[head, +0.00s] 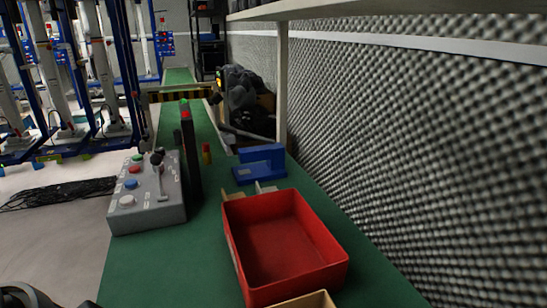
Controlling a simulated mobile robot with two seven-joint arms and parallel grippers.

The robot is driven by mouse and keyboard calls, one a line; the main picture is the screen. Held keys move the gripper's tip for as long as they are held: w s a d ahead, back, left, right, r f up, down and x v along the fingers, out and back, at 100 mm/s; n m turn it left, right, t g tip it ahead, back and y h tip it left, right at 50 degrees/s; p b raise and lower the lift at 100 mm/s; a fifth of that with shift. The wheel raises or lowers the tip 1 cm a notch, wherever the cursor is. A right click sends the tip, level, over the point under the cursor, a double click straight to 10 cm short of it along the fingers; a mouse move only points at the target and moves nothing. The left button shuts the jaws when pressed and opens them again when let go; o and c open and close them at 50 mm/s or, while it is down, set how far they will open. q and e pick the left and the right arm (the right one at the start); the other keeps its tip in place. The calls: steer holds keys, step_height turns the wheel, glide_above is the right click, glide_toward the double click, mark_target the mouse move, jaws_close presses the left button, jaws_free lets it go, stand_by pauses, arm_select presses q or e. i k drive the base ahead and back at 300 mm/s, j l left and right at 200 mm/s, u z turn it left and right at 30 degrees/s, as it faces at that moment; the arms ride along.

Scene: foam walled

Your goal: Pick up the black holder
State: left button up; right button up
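A tall, narrow black upright piece (191,165) stands on the green table just right of the grey control box. It looks like the black holder, though I cannot be sure. Red and green show at its top. A small red and yellow piece (206,154) stands just behind it to the right. Neither gripper is in view. Only a dark rounded part, probably of my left arm, shows at the bottom left corner.
The grey control box (147,213) has coloured buttons and a black lever. A blue block (262,162) stands behind an empty red bin (232,243). A tan edge (305,301) shows at the front. A grey foam wall (420,150) bounds the right. Green table (165,265) left of the bin is clear.

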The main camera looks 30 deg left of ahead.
mark_target(178, 139)
steer(key=u, duration=1.65)
